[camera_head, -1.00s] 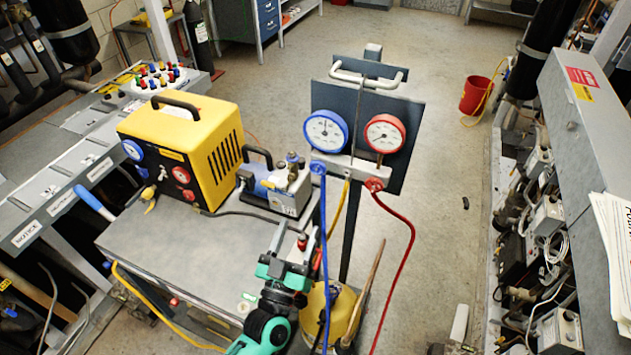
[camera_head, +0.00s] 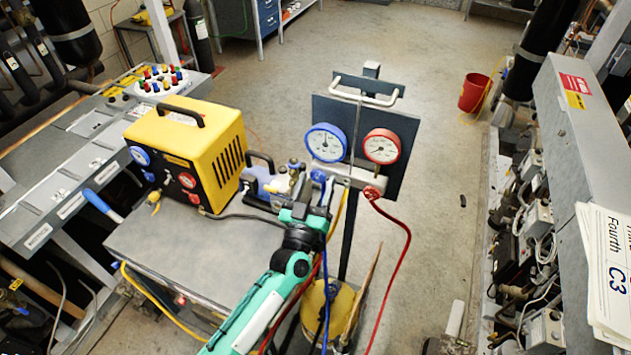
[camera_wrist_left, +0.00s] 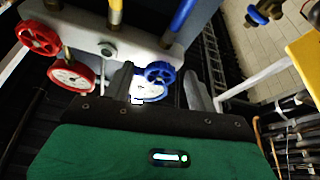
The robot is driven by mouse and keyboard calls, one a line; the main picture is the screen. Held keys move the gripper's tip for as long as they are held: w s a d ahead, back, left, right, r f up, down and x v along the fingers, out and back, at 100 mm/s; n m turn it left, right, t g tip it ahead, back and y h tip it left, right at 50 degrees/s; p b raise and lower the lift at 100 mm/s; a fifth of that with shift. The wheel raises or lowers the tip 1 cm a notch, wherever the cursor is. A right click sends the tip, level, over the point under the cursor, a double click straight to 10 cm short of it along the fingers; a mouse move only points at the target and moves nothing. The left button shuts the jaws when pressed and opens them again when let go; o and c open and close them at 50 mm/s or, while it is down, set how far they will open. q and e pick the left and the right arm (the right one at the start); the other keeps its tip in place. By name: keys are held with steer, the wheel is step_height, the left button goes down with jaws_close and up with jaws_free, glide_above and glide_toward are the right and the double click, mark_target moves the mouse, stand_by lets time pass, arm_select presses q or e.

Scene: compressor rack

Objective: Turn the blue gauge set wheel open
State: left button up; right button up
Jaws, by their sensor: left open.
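The gauge set stands on a post, with a blue-rimmed gauge (camera_head: 326,142) and a red-rimmed gauge (camera_head: 381,146) above a pale manifold. The blue wheel (camera_head: 318,175) is below the blue gauge, partly hidden by my gripper; it shows clearly in the left wrist view (camera_wrist_left: 160,72). The red wheel (camera_head: 372,193) is to its right. My left gripper (camera_head: 313,193) is open, just in front of the blue wheel. In the left wrist view the wheel appears between the two fingers, and I cannot tell if they touch it. My right gripper is not in view.
A yellow machine (camera_head: 188,150) and a small blue-grey pump (camera_head: 272,185) stand on the cart (camera_head: 190,250) at left. A red hose (camera_head: 400,270) and a blue hose hang from the manifold, close to my arm.

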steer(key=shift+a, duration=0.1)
arm_select(q)
steer(key=c, duration=1)
steer(key=shift+d+r+n+y, duration=0.15)
steer(key=shift+n+y, duration=0.85)
steer(key=shift+n, duration=1.3)
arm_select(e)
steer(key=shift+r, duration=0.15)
arm_select(q)
steer(key=o, duration=1)
